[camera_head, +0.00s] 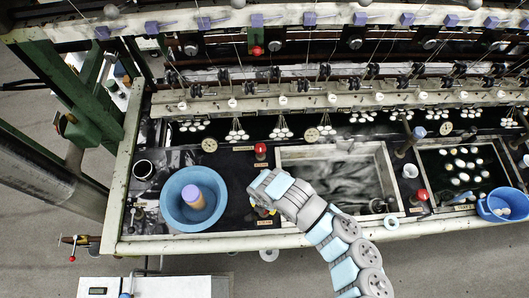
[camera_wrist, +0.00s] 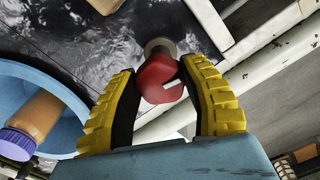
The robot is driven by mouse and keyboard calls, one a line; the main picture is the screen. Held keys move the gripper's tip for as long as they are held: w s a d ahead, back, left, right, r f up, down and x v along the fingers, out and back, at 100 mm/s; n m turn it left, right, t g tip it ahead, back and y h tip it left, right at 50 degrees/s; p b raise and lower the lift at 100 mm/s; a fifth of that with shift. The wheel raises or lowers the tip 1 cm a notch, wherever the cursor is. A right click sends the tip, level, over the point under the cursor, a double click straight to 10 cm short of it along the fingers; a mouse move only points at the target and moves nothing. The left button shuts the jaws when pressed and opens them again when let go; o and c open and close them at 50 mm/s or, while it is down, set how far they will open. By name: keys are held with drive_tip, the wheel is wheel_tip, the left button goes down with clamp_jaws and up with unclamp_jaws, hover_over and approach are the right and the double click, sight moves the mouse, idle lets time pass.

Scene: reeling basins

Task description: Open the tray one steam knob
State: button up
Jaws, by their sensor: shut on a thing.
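A red knob (camera_wrist: 157,82) on a short metal stem shows in the wrist view, between the two yellow-ridged fingers of my gripper (camera_wrist: 158,72). The fingers are shut on the knob, one on each side. In the head view my gripper (camera_head: 263,207) is at the front left corner of the left rectangular tray (camera_head: 284,152), and its wrist hides most of the held knob. Another red-topped knob (camera_head: 261,150) stands farther back beside that tray. The writing on the labels is too small to read.
A blue round basin (camera_head: 170,213) with a purple-topped cylinder (camera_head: 194,197) stands close left of my gripper. Another red knob (camera_head: 422,195) is to the right, near a blue bucket (camera_head: 490,206). The reeling frame spans the back.

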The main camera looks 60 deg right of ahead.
drive_tip(key=shift+n, duration=0.9)
drive_tip(key=o, duration=1.2)
drive_tip(key=shift+r, duration=6)
